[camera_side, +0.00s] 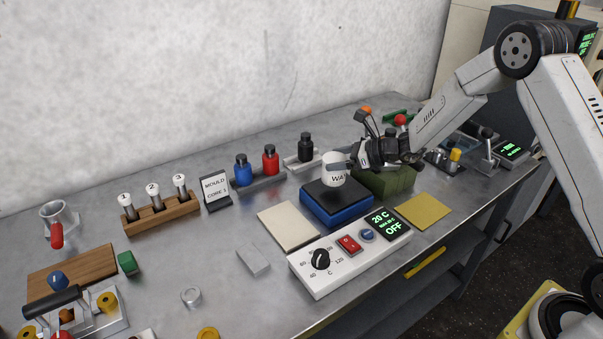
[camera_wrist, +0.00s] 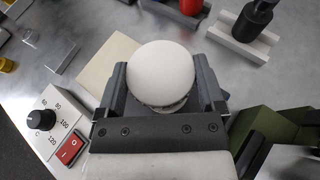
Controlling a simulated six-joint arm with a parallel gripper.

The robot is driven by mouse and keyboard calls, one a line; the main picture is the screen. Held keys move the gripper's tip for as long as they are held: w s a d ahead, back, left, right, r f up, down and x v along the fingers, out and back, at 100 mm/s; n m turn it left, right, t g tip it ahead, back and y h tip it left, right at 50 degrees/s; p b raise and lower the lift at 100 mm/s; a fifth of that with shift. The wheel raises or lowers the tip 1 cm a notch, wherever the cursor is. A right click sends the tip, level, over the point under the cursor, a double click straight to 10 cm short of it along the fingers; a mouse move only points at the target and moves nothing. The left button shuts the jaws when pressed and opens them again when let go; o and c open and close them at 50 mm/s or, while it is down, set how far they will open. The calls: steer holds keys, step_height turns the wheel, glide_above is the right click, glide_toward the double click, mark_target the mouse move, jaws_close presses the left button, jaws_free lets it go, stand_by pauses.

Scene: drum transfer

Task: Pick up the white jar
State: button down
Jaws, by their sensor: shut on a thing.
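The white jar (camera_side: 334,174), with dark lettering on its side, is at the black-topped blue block (camera_side: 336,211) in the side view. I cannot tell whether its base touches the black top. My gripper (camera_side: 350,164) reaches in from the right and is shut on the jar. In the wrist view the jar's round white top (camera_wrist: 160,72) sits between my two dark fingers, one on each side. The jar's lower part is mostly hidden there.
A control box (camera_side: 350,255) with a knob, red switch and green display stands in front. A dark green block (camera_side: 386,182) lies under my gripper. Blue (camera_side: 243,170), red (camera_side: 270,160) and black (camera_side: 306,148) bottles stand behind. A beige pad (camera_side: 288,227) lies left, a yellow one (camera_side: 423,211) right.

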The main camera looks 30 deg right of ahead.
steer(key=s+r, duration=1)
steer(key=s, duration=0.4)
steer(key=shift+a+r, duration=0.1)
stand_by(0.6)
